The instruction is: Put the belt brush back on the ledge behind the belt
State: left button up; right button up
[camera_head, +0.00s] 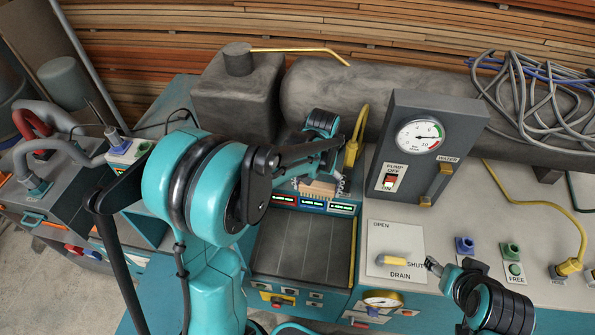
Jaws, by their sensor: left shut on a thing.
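The belt brush (318,188), a tan block with pale bristles, is partly visible just behind the belt. The belt (303,245) is a dark, flat panelled surface in the middle. My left gripper (325,174) is at the brush and shut on it; the arm's dark links hide much of the gripper and the grip. The ledge behind the belt is mostly hidden by my arm and the brush; I cannot tell whether the brush touches it. My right gripper (438,268) is at the lower right, apart from the brush; its finger opening is unclear.
A gauge box (425,145) stands to the right. The drain panel (396,249) is between belt and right gripper.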

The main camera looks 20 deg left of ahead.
aim_at(317, 181)
pick_arm(q)
jog(key=r, duration=0.2)
jog(key=w+r+p, duration=0.1)
jog(key=shift+r+n, duration=0.3)
jog(key=shift+r, duration=0.1)
jog(key=shift+w+a, duration=0.25)
jog(key=shift+a, duration=0.1)
jog(key=w+a+f, duration=0.2)
jog(key=a, duration=0.1)
jog(key=w+a+f, duration=0.2)
jog(key=a, duration=0.1)
jog(key=w+a+f+b, duration=0.1)
jog(key=w+a+f, duration=0.1)
jog(key=a, duration=0.1)
jog(key=shift+f, duration=0.35)
jog(key=shift+f+b, duration=0.5)
jog(key=shift+f, duration=1.55)
pick_arm(e)
jog(key=shift+w+f, duration=0.1)
pick_arm(q)
jog(key=shift+f, duration=0.15)
jog(key=o, duration=1.1)
pick_arm(e)
jog(key=shift+f, duration=0.15)
